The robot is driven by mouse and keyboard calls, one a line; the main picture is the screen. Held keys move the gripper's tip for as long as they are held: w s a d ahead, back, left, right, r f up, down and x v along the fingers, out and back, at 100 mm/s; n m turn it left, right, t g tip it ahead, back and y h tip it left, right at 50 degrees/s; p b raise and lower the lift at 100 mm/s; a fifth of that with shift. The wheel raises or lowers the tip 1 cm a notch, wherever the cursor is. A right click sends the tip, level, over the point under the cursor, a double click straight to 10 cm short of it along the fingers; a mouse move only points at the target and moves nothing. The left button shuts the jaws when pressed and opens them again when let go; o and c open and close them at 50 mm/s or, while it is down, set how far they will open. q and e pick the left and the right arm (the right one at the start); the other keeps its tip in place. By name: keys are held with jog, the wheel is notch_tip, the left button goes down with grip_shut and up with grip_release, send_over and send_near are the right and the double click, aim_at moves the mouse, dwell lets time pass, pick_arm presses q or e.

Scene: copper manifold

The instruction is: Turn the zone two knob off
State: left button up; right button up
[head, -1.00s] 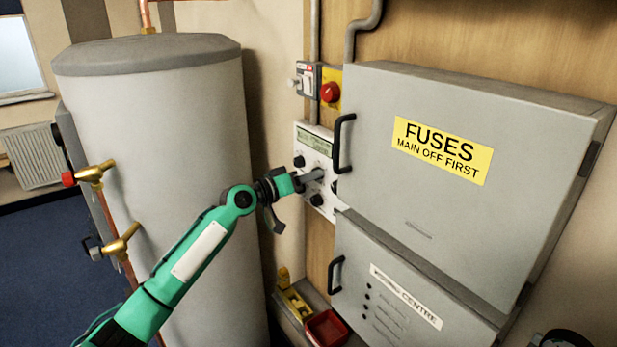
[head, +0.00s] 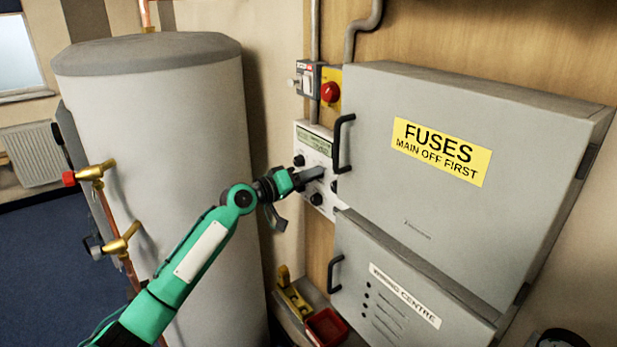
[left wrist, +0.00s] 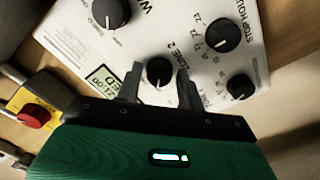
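The zone two knob (left wrist: 159,72) is a small black round knob on a white control panel (left wrist: 180,28), with a ZONE 2 label (left wrist: 184,62) beside it. My left gripper (left wrist: 160,88) is open, with one finger on each side of this knob. Narrow gaps seem to show between fingers and knob; contact is unclear. In the head view, my left gripper (head: 313,173) reaches the panel (head: 310,147) and hides this knob. My right gripper is not in view.
Other black knobs, such as one at the upper left (left wrist: 111,13) and a large one (left wrist: 222,35), sit close by. A red button (head: 330,92) is above the panel. The fuse cabinet (head: 400,220) and its black handle (head: 340,143) stand close on the right. A tank (head: 180,120) is left.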

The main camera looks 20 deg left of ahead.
pick_arm(q)
jog(key=shift+o, duration=0.9)
jog(key=b+v, duration=0.5)
jog(key=v, duration=0.9)
jog(key=shift+b, duration=0.3)
jog(key=shift+w, duration=0.1)
